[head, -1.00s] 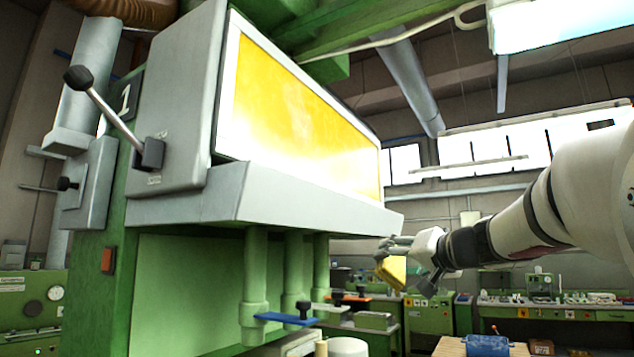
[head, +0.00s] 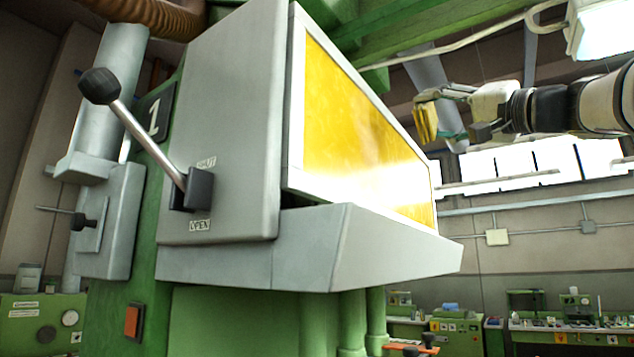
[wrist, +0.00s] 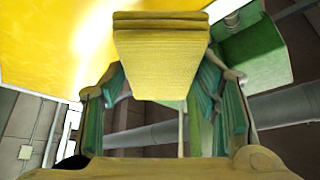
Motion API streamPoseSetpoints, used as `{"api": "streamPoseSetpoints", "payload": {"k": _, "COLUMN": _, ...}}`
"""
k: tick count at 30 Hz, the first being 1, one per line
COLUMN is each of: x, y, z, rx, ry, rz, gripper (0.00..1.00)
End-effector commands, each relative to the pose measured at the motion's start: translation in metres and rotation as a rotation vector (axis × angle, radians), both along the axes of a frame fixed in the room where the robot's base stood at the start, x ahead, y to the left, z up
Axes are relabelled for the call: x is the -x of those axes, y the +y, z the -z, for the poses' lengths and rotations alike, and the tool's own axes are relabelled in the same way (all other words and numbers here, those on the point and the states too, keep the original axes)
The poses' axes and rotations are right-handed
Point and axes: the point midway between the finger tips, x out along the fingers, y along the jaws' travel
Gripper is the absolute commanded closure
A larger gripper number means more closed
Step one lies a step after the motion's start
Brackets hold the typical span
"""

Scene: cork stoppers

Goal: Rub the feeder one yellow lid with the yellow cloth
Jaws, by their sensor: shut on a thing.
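The yellow lid (head: 365,145) is a large glossy panel in a pale frame on the front of the grey feeder (head: 225,120), which bears the number 1. The lid also fills the upper left of the wrist view (wrist: 50,45). My gripper (head: 428,117) is shut on the folded yellow cloth (head: 424,122), up by the lid's far right end in the head view. In the wrist view the cloth (wrist: 160,60) sits between the two fingers, its far edge against or close to the lid. I cannot tell whether it touches.
A lever (head: 140,135) with a black knob stands on the feeder's side, between marks for shut and open. A grey ledge (head: 400,255) juts out below the lid. Green beams (head: 470,45) run overhead. Green benches (head: 570,330) stand far back; the space right of the feeder is open.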

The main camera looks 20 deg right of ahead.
Motion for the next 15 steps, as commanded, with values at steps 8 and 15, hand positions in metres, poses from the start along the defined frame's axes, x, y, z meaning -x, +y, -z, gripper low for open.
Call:
{"api": "streamPoseSetpoints", "payload": {"k": 8, "x": -0.023, "y": 0.017, "z": 0.002, "rx": 0.0, "ry": 0.001, "rz": 0.0, "gripper": 0.66}}
{"api": "streamPoseSetpoints", "payload": {"k": 15, "x": -0.038, "y": 0.028, "z": 0.001, "rx": 0.001, "ry": 0.001, "rz": 0.001, "gripper": 0.66}}
